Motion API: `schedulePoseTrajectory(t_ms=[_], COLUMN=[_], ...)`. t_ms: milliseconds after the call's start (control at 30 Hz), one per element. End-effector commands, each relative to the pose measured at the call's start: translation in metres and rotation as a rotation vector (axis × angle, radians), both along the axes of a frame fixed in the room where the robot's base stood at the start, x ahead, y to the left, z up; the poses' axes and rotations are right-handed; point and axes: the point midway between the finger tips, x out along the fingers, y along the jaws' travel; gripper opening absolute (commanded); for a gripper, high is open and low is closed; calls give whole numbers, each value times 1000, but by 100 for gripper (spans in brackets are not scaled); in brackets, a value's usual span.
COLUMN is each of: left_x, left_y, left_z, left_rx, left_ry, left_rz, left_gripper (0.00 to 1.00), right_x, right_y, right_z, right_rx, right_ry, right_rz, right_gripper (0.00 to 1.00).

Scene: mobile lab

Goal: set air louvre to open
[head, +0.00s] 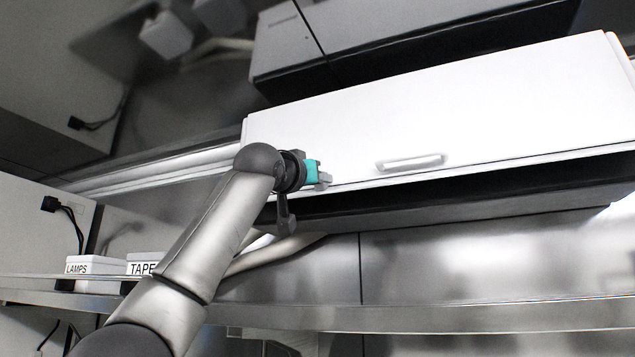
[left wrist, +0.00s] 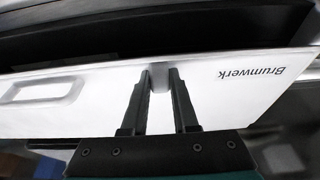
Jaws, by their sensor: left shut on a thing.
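A long white unit (head: 480,110) with a shallow recessed oblong (head: 410,162) is on the wall at the upper right. A dark band (head: 450,197) runs under its lower edge; I cannot tell for sure which part is the air louvre. My left gripper (head: 323,180) is at the unit's lower left edge. In the left wrist view my left gripper (left wrist: 160,76) has its two fingers on either side of a small grey tab (left wrist: 160,84) on the white face, shut on it. The white face (left wrist: 220,95) bears the word Brumwerk, upside down. My right gripper is not in view.
A metal shelf (head: 420,317) runs below the unit. White boxes marked LAMPS (head: 95,266) and TAPE (head: 142,267) stand on its left part. Pale pipes (head: 150,172) run left of the unit. A grey cabinet (head: 400,45) is above it.

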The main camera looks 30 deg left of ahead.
Motion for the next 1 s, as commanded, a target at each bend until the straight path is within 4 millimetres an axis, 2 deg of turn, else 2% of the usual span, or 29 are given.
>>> schedulePoseTrajectory(t_ms=[667, 700, 933, 1000], left_x=[0, 0, 0, 0], left_y=[0, 0, 0, 0], left_z=[3, 3, 3, 3], left_rx=[-4, -4, -4, -4], left_ry=[45, 45, 45, 45], left_rz=[0, 0, 1, 1], left_gripper=[0, 28, 54, 57], right_x=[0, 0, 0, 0], right_y=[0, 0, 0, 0], right_z=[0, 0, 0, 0], right_rx=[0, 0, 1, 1], right_ry=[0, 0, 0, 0], right_rz=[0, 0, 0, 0], right_gripper=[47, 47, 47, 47])
